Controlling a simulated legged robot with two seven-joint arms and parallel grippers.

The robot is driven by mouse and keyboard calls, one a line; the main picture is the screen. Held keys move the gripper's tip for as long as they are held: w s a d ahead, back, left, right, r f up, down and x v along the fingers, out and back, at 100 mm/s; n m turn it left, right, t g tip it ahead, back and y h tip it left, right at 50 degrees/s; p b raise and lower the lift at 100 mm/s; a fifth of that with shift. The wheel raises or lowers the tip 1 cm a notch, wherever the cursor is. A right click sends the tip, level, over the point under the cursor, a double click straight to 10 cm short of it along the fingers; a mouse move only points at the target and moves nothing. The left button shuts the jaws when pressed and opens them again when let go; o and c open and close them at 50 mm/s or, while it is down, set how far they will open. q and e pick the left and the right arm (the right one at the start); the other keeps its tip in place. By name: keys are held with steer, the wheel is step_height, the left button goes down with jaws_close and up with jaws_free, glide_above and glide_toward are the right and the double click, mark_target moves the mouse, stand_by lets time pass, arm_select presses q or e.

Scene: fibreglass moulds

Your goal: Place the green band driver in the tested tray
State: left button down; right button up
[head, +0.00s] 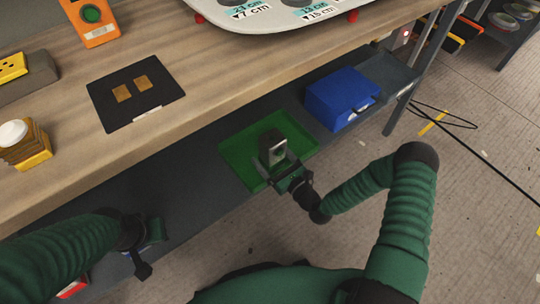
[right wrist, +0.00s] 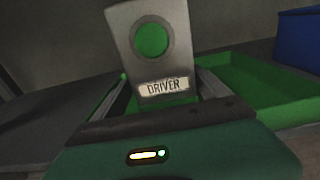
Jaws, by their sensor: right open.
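The driver (head: 277,152) is a grey block with a green round spot and a "DRIVER" label, clear in the right wrist view (right wrist: 185,50). It stands upright, slightly tilted in that view, at the green tray (head: 238,155) on the lower shelf. The tray also shows in the right wrist view (right wrist: 265,90); I see no label on it. My right gripper (head: 274,166) is open, with its fingers on either side of the driver's lower part. The driver's foot is hidden by the gripper. My left gripper (head: 148,250) is low at the left, away from the tray.
A blue bin (head: 340,97) stands right of the tray on the lower shelf. The wooden bench top (head: 190,75) overhangs the shelf behind. On it are an orange device (head: 92,20), a black mat (head: 118,112) with two brown squares, and a white-topped block stack (head: 22,145).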

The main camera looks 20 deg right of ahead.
steer(key=p+v, duration=0.1)
steer(key=v, duration=1.1)
steer(key=shift+w+d, duration=0.1)
steer(key=shift+d, duration=0.05)
